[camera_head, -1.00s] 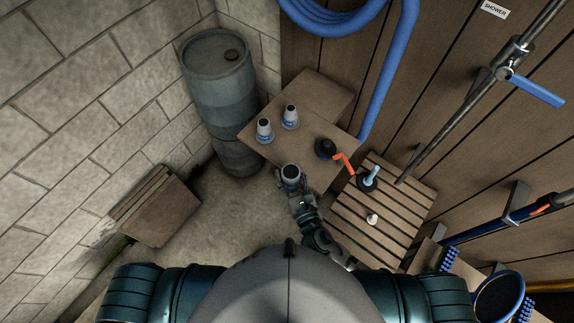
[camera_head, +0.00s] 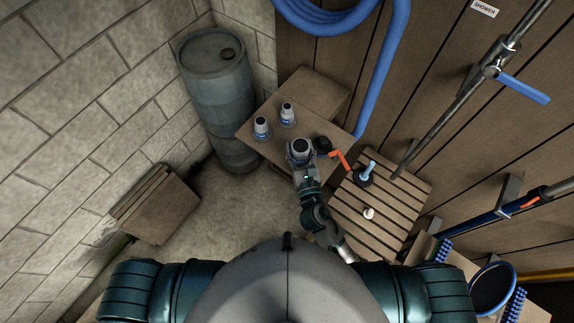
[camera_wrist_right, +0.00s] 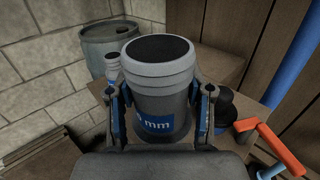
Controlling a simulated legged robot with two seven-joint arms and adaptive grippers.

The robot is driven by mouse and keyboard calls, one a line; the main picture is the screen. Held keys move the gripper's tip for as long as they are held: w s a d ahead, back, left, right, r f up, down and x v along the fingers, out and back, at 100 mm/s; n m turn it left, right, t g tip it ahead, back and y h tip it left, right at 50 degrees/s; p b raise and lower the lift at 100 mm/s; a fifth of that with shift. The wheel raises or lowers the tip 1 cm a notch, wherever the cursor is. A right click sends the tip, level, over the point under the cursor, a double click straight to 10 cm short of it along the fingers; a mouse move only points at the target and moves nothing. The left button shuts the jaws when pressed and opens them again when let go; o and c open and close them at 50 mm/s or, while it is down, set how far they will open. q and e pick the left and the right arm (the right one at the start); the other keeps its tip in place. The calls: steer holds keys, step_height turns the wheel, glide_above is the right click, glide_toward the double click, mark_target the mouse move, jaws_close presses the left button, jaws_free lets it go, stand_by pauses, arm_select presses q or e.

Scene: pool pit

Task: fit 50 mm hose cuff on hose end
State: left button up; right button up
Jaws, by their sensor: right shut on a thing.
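My right gripper (camera_head: 300,158) is shut on a grey cuff (camera_head: 299,147). Two similar grey cuffs with blue labels stand on the wooden bench, one at the left (camera_head: 261,127) and one at the right (camera_head: 287,114). The blue hose (camera_head: 380,85) hangs in coils on the plank wall and runs down behind the bench; I cannot make out its end. My left gripper is not in view.
A slatted crate (camera_head: 385,215) carries a blue-topped tool (camera_head: 366,172) and a small white item (camera_head: 369,213). A grey drum (camera_head: 215,95) stands left of the bench (camera_head: 313,92).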

steer(key=w+d+r+m+h, duration=0.1)
steer(key=w+d, duration=0.1)
steer(key=w+d+r+m+h+p, duration=0.1)
steer(key=w+d+h, duration=0.1)
steer(key=d, duration=0.1)
steer(key=w+d+r+m+h+p, duration=0.1)
steer(key=w+d+r+h, duration=0.1)
steer(key=w, duration=0.1)
steer(key=shift+w+d+r+m, duration=0.1)
steer(key=shift+d+m, duration=0.15)
steer(key=shift+m, duration=0.05)
steer(key=shift+w+d+h, duration=0.2)
steer(key=shift+d+h, duration=0.05)
steer(key=shift+h, duration=0.15)
steer(key=shift+d+f+b, duration=0.1)
steer(key=shift+f+b, duration=0.2)
steer(key=shift+f, duration=0.6)
steer(key=shift+f+b, duration=0.65)
steer(key=shift+b, duration=0.05)
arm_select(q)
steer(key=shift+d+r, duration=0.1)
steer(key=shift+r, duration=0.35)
arm_select(e)
steer(key=shift+r, duration=0.1)
steer(key=shift+s+f, duration=0.1)
steer(key=shift+f, duration=0.2)
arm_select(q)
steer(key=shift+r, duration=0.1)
